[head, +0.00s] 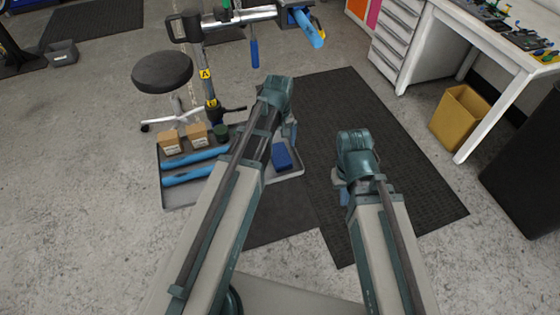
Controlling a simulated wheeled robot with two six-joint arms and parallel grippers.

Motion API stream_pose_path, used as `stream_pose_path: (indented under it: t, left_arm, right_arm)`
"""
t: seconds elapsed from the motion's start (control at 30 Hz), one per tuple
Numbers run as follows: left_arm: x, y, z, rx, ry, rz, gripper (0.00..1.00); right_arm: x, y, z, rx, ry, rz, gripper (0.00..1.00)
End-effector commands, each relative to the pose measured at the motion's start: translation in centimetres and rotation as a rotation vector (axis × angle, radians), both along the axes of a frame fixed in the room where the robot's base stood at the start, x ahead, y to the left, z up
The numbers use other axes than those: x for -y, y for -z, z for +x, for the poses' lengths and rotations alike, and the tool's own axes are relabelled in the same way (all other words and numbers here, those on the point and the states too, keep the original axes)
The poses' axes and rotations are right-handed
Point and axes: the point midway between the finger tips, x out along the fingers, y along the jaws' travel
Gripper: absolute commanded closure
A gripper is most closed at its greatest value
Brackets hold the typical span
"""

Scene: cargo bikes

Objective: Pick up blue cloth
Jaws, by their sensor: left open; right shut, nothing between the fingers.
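The blue cloth (284,158) looks like a small dark blue folded patch at the right end of the grey tray (293,173) on the floor. My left gripper (291,128) is open and mostly hidden behind its own arm, just above the cloth in the picture. I see no contact with the cloth, and its fingertips are not clear. My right gripper (343,195) is shut and empty, largely hidden under its arm, over the dark mat to the right of the tray.
The tray also holds two blue tubes (195,160), two cardboard boxes (170,141) and a dark green round item (221,132). A bike stand (210,95) and a black stool (162,72) stand behind it. A white workbench (480,40) and yellow bin (460,115) are right. The dark mat (400,140) is largely clear.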

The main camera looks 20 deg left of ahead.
Motion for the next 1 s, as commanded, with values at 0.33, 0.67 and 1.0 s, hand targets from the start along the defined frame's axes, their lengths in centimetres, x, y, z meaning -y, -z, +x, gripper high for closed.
stream_pose_path:
  t: [0.33, 0.67, 1.0]
  left_arm:
    - [0.0, 1.7, 0.2, 0.000, 0.000, 0.000, 0.00]
    - [0.0, 5.2, 0.4, 0.000, 0.000, 0.000, 0.00]
    - [0.0, 5.1, 0.4, 0.000, 0.000, 0.000, 0.13]
  right_arm:
    - [0.0, 1.7, 0.0, 0.000, 0.000, 0.000, 1.00]
    - [0.0, 5.2, 0.0, 0.000, -0.001, 0.000, 1.00]
    - [0.0, 5.1, 0.0, 0.000, -0.001, 0.000, 1.00]
